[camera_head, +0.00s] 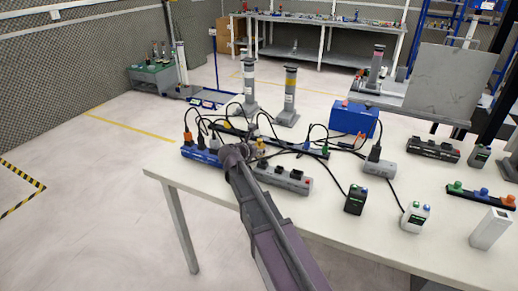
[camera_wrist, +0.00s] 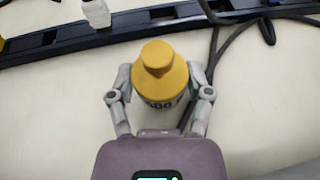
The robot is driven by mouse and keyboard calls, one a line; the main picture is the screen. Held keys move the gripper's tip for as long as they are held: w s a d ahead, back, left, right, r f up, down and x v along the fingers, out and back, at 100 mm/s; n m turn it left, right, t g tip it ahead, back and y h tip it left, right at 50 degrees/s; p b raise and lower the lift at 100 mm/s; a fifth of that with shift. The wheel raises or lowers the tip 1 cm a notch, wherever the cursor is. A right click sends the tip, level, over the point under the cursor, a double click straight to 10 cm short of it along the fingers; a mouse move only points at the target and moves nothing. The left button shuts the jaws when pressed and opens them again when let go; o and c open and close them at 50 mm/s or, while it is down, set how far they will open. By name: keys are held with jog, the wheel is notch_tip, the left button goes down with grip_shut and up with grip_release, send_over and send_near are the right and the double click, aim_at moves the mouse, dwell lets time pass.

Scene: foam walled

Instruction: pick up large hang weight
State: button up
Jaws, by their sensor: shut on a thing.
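The large hang weight (camera_wrist: 160,76) is a yellow knobbed cylinder with a partly hidden dark number on its side, seen from above in the wrist view. It shows as a small yellow patch (camera_head: 261,148) in the head view, partly hidden by my arm and cables. My gripper (camera_wrist: 160,80) is shut on it, with one grey finger on each side. The weight appears upright on or just above the white table (camera_head: 340,215); I cannot tell whether it touches.
A black strip (camera_wrist: 65,49) and dark cables (camera_wrist: 240,35) lie close behind the weight. A grey power strip (camera_head: 283,179), a blue box (camera_head: 354,118) and a black block (camera_head: 356,199) stand on the table. The table's front left is clear.

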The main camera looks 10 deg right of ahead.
aim_at(259, 140)
jog(key=shift+r+p, duration=4.7)
jog(key=shift+r, duration=0.15)
jog(key=shift+r, duration=0.1)
notch_tip(259, 140, up, 27)
jog(key=p, duration=2.7)
jog(key=shift+s, duration=0.1)
